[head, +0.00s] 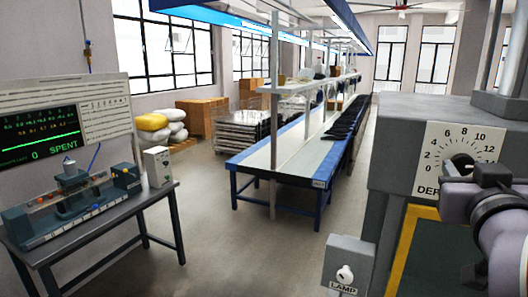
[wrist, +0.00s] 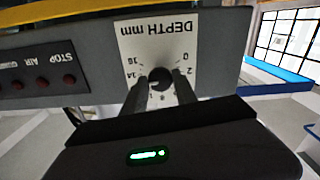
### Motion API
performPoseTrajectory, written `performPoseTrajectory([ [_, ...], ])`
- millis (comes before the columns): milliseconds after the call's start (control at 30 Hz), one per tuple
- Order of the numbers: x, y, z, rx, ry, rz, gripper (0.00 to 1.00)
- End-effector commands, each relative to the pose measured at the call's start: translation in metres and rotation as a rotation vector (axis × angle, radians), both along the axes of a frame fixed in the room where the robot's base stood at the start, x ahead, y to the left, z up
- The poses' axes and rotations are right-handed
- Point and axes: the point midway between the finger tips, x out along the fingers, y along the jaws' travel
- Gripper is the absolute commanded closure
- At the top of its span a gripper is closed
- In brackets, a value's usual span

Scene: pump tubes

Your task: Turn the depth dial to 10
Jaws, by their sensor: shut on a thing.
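The depth dial (head: 462,160) is a dark knob on a white plate on the grey machine at the right of the head view. In the wrist view the plate is upside down, reads "DEPTH mm", and the knob (wrist: 160,76) sits between my fingers. My gripper (wrist: 161,84) is shut on the knob, one dark finger on each side. My wrist covers the lower right of the plate in the head view. I cannot tell which number the dial points to.
A red-button panel (wrist: 40,84) marked STOP and AIR is beside the plate. A LAMP switch box (head: 346,266) stands below left of the machine. A bench with a pump rig and a screen (head: 40,135) reading "0 SPENT" is at left. The floor between is clear.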

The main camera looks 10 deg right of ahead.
Motion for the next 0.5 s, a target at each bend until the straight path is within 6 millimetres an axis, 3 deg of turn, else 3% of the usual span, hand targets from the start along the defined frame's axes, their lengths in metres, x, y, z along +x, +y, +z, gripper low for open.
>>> performPoseTrajectory([
  [500, -0.0004, -0.0005, 0.0004, -0.404, 0.244, 0.000, 1.00],
])
